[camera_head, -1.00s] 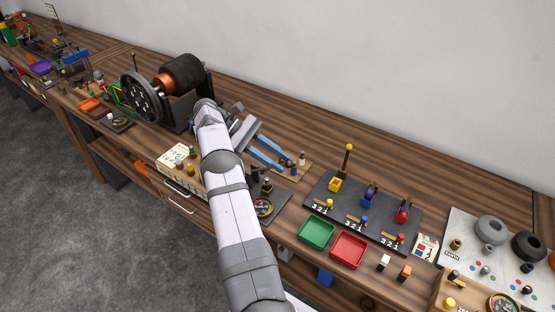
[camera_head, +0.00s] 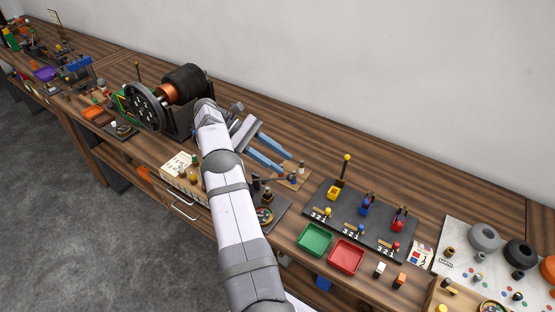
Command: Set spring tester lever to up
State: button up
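My gripper (camera_head: 286,161) has two blue fingers, spread apart with nothing visible between them. On or beside this board is a dark lever-like rod with a round knob (camera_head: 293,179), lying roughly level in the picture, just below the fingertips. It may be the spring tester lever, but I cannot read a label. My forearm hides part of the area left of it. I cannot tell whether a finger touches the rod.
A large wheel-and-coil machine (camera_head: 142,107) stands left. Bare bench lies behind the gripper.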

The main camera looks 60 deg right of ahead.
jog(key=shift+r+p, duration=2.1)
jog(key=shift+r, duration=0.55)
